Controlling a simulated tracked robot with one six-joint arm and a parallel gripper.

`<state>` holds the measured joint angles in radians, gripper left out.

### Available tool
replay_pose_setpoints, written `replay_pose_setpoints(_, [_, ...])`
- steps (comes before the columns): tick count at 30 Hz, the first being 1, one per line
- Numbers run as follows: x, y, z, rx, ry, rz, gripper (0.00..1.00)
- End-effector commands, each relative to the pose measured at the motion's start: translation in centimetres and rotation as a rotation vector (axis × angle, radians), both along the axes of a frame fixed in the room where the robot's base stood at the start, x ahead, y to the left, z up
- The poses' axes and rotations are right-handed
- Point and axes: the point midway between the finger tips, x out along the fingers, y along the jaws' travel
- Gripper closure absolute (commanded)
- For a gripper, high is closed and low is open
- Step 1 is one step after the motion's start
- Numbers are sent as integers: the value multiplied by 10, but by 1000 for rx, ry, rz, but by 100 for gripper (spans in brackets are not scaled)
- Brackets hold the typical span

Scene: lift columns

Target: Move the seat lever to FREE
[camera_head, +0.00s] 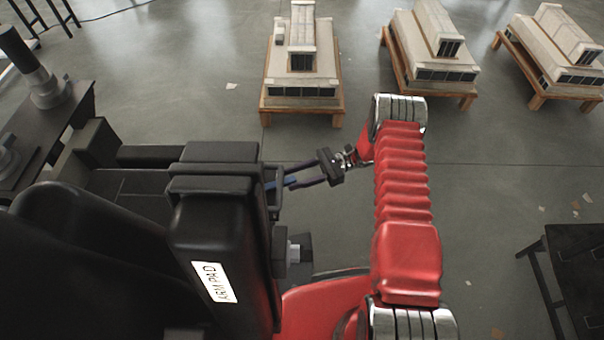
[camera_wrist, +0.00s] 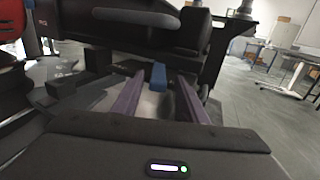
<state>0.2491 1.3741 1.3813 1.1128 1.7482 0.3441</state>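A black seat (camera_head: 120,185) with a large arm pad (camera_head: 215,215) fills the left of the head view. A blue lever (camera_head: 289,181) sticks out at the seat's right side. My gripper (camera_head: 275,178) reaches in from the right, its two dark fingers on either side of the lever. In the wrist view the blue lever (camera_wrist: 159,76) shows between the spread fingertips of my gripper (camera_wrist: 160,82), with gaps on both sides. The gripper is open and I see no clear contact. No FREE marking is readable, so I cannot tell the lever's setting.
A grey-tipped knob (camera_head: 294,252) sits on the seat side below the lever. A dark table (camera_head: 40,125) stands at the left and another (camera_head: 572,265) at the lower right. Several building models (camera_head: 303,65) on wooden stands are at the back. Open floor lies between.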

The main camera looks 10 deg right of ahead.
Motion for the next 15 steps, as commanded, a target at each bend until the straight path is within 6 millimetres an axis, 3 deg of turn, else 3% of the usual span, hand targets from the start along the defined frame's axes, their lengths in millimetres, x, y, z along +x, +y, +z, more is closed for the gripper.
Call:
replay_pose_setpoints(7, [5,-20,0,0,-1,-1,61])
replay_pose_setpoints(15, [16,-65,-1,0,-2,-4,61])
